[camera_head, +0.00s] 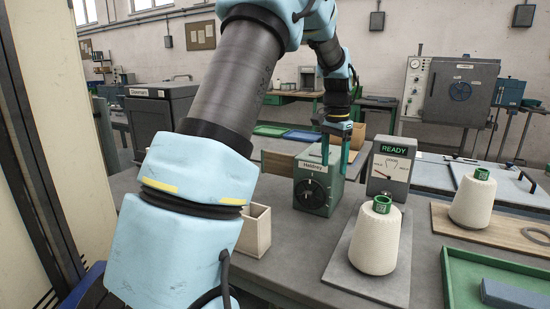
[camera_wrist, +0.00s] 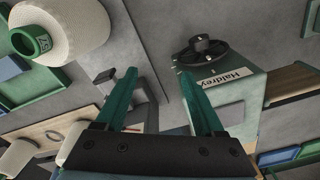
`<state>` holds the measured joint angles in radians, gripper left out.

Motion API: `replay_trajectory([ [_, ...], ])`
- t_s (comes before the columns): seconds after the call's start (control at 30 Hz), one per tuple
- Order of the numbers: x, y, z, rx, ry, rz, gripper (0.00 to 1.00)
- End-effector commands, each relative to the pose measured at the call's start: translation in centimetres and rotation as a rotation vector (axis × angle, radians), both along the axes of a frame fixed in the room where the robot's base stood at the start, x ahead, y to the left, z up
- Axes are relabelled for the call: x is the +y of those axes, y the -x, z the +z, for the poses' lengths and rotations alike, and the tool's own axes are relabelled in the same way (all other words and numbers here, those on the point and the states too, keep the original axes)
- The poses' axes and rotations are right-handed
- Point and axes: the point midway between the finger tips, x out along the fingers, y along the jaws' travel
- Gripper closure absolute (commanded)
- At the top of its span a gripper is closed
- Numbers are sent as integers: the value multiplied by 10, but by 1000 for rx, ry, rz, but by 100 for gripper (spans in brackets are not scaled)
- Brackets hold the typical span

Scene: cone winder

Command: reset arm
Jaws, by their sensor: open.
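My gripper (camera_head: 336,150) is at the end of my raised, bent blue arm, above and by the green Haldrey winder box (camera_head: 311,190). In the wrist view its two green fingers (camera_wrist: 170,100) are spread apart with nothing between them. The winder box (camera_wrist: 230,85) with its black dial sits just right of the fingers there. I cannot tell whether a finger touches the box. A white yarn cone with a green top (camera_head: 375,240) stands upright on a grey plate (camera_head: 345,278). The cone (camera_wrist: 70,32) also shows at the upper left of the wrist view.
A gauge box reading READY (camera_head: 390,168) stands behind the cone. A second cone (camera_head: 472,200) stands on a wooden board (camera_head: 520,232) at right. A green tray (camera_head: 456,280) lies at front right. An open beige bin (camera_head: 255,230) stands beside my arm. Bench between bin and plate is clear.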

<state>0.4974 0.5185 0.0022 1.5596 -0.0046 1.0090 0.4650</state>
Motion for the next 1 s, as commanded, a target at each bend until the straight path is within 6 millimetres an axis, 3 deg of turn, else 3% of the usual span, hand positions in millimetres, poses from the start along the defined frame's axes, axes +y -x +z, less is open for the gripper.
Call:
replay_trajectory([
  [0.03, 32, 11, -3, -4, 6, 82, 30],
  [0.2, 119, 58, -22, -24, 27, 350, 30],
  [0.3, 163, 96, -34, -37, 40, 505, 30],
  [0.43, 207, 147, -50, -53, 54, 678, 30],
  [0.53, 227, 179, -60, -60, 63, 775, 30],
  [0.67, 239, 202, -67, -66, 69, 842, 30],
  [1.0, 242, 208, -69, -67, 69, 858, 30],
])
